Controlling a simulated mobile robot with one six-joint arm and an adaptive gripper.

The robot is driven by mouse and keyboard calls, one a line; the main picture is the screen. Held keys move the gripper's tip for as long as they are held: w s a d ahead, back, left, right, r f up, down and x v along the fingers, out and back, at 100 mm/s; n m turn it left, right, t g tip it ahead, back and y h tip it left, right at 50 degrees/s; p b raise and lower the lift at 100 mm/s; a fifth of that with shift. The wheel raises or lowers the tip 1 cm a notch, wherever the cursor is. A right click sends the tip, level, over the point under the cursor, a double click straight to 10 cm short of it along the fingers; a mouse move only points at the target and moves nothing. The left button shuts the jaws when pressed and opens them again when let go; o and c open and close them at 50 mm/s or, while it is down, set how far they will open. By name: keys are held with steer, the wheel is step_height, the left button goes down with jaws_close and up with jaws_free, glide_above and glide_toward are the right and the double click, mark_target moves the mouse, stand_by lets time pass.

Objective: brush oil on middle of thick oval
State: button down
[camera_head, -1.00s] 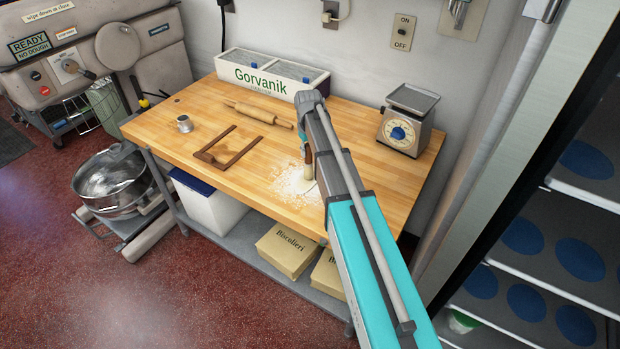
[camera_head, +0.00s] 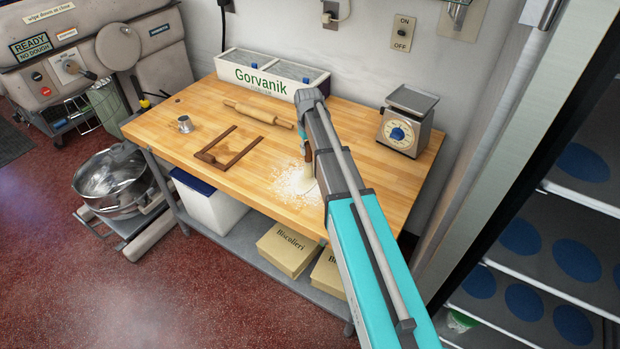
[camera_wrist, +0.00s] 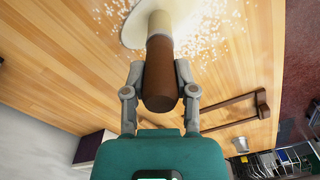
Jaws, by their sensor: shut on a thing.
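My gripper (camera_wrist: 160,69) is shut on the brown handle of a brush (camera_wrist: 159,85), with a finger on each side of it. The brush's pale head (camera_wrist: 158,27) points at a pale, flat piece of dough (camera_wrist: 136,30) and overlaps it in the wrist view. Whether the head touches the dough cannot be told. In the head view, the brush handle (camera_head: 308,148) shows upright beside my arm, over the floury patch (camera_head: 286,181). My arm hides part of the dough there, so its full outline is not visible.
A small metal cup (camera_head: 183,125), a brown wooden frame (camera_head: 228,158) and a rolling pin (camera_head: 258,113) are on the wooden table (camera_head: 190,160). A labelled two-part bin (camera_head: 270,75) stands at the back, a scale (camera_head: 407,122) at the right.

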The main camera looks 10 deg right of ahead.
steer(key=shift+w+d, duration=0.1)
stand_by(0.3)
steer(key=shift+w+d, duration=1.35)
steer(key=shift+w, duration=0.2)
steer(key=shift+f+b, duration=0.7)
steer(key=shift+b, duration=0.05)
steer(key=shift+w+d+r, duration=0.15)
steer(key=shift+w+d, duration=0.6)
steer(key=shift+w, duration=0.2)
steer(key=shift+s, duration=0.1)
